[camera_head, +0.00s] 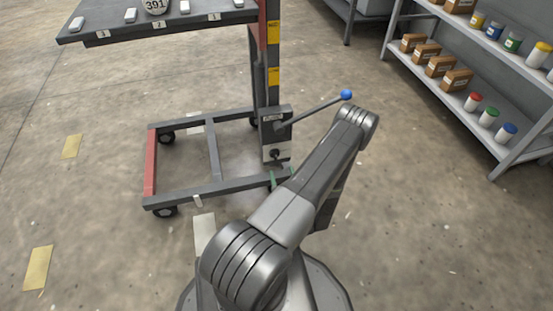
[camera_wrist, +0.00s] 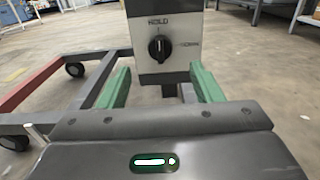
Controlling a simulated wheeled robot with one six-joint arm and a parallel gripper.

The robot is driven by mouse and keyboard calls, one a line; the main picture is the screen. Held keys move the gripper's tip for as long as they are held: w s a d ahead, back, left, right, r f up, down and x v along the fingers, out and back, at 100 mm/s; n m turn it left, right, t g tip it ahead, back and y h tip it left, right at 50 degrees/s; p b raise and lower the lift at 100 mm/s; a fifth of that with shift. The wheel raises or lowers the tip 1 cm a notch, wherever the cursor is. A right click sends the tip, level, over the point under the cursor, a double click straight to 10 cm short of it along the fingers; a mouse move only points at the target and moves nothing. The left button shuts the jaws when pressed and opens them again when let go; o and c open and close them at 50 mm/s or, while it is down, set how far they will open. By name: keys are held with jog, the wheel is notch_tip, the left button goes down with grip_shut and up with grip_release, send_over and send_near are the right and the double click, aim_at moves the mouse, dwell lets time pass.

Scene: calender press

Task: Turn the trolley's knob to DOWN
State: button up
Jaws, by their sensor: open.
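The trolley (camera_head: 220,189) stands ahead, with its mast on the right side of its base frame. Its black knob (camera_wrist: 159,47) sits on a pale plate low on the mast and also shows in the head view (camera_head: 275,153). HOLD is printed above the knob, and a label that seems to read DOWN is at its right. The knob's white mark points up towards HOLD. My gripper (camera_wrist: 161,86) is open, its green fingers apart to either side below the knob, not touching it. In the head view my arm hides most of the gripper.
A hand lever with a blue ball (camera_head: 346,95) sticks out from the mast above the knob, close to my arm. The trolley's platform (camera_head: 130,18) carries several small blocks and a 391 tag. Shelves (camera_head: 480,90) with boxes and jars stand right. Floor between is clear.

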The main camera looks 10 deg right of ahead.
aim_at(276, 156)
jog(key=w+b, duration=0.1)
jog(key=w, duration=0.8)
jog(key=shift+a+b, duration=0.2)
jog(key=shift+b, duration=0.15)
jog(key=c, duration=1)
